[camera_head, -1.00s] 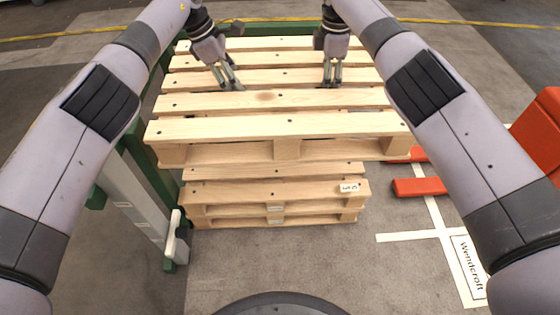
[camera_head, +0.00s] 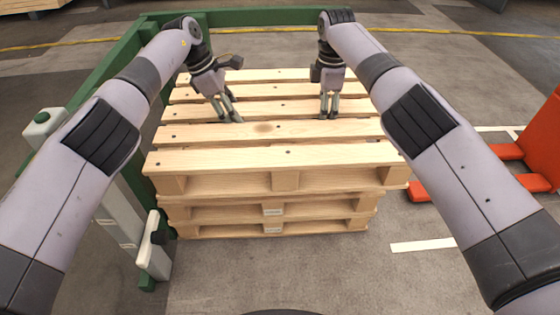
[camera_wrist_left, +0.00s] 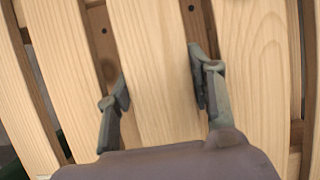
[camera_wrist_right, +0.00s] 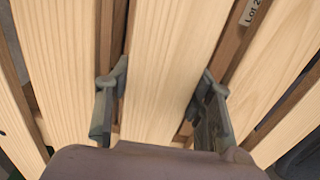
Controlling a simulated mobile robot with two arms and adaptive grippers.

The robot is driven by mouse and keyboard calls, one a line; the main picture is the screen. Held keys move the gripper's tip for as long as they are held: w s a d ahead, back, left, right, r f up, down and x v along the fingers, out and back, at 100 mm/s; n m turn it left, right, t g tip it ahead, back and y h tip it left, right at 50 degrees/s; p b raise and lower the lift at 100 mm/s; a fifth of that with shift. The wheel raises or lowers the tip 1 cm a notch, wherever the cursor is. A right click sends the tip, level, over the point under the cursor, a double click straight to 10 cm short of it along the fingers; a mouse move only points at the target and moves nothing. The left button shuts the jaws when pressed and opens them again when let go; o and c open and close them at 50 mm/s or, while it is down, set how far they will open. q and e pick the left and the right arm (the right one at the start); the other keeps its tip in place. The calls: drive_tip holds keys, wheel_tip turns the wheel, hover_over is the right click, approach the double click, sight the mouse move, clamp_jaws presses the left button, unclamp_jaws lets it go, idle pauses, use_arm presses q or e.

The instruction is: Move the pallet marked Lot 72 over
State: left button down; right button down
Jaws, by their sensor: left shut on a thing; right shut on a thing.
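The top pallet (camera_head: 280,158) is pale wood and lies roughly level over a stack of lower pallets (camera_head: 215,213). It overhangs the stack slightly at the right; I cannot tell whether it touches it. My left gripper (camera_head: 230,119) is shut on one of its deck boards, one finger on each side, as the left wrist view (camera_wrist_left: 160,80) shows. My right gripper (camera_head: 329,115) is shut on a board farther right in the same way. A label reading "Lot 2", cut off (camera_wrist_right: 254,12), shows in the right wrist view; I cannot tell which pallet bears it.
A green frame (camera_head: 90,85) runs along the left and back. A pale post with a handle (camera_head: 155,247) stands near left. Red forks (camera_head: 432,188) lie on the floor at right. The grey floor in front has a white line (camera_head: 422,245).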

use_arm(q)
drive_tip(key=shift+f, duration=0.4)
use_arm(e)
drive_tip(key=shift+f, duration=0.35)
use_arm(q)
drive_tip(key=shift+f+b, duration=0.15)
drive_tip(key=shift+b, duration=0.2)
use_arm(e)
drive_tip(key=shift+f, duration=0.2)
